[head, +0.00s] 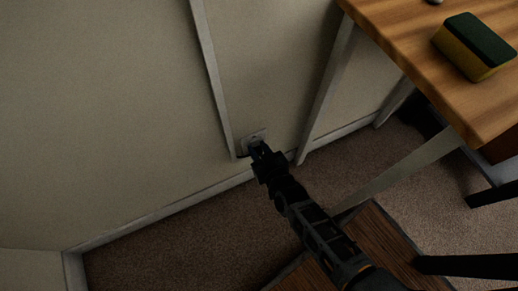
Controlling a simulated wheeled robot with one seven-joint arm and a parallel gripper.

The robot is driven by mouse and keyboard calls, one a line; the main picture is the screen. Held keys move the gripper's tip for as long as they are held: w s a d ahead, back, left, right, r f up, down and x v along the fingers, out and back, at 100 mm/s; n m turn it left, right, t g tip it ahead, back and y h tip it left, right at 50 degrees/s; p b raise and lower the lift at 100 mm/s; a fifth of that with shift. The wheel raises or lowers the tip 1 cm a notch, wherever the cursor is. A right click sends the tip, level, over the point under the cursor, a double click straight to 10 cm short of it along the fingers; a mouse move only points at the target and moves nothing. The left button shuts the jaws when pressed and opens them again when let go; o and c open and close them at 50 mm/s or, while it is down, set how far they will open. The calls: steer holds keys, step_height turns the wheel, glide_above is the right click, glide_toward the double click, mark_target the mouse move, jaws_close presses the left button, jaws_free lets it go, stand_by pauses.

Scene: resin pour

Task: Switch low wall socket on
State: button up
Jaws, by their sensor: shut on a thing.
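The low wall socket (249,136) is a small pale plate on the wall, just above the skirting board. My gripper (256,148) is at the socket, its fingertips against or very close to the front of the plate. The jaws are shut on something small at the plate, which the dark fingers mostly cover. The switch itself is hidden, so I cannot tell its position.
A pale vertical strip (213,80) runs down the wall left of the socket. A wooden table (400,35) with pale legs stands at the right, bearing a green and yellow sponge (474,47). A dark wooden board (385,240) lies low beneath my arm. Carpet (180,245) is clear at left.

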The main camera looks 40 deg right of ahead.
steer(key=f+t+b, duration=0.1)
steer(key=b, duration=0.2)
steer(key=shift+f, duration=0.1)
steer(key=t+b, duration=0.1)
steer(key=b, duration=0.1)
steer(key=shift+t+b, duration=0.3)
steer(key=shift+b, duration=0.1)
steer(key=shift+h, duration=0.3)
steer(key=shift+r, duration=0.2)
steer(key=o, duration=1.1)
steer(key=shift+c, duration=0.2)
steer(key=p+v, duration=0.1)
steer(key=v, duration=0.6)
steer(key=shift+s+p, duration=0.4)
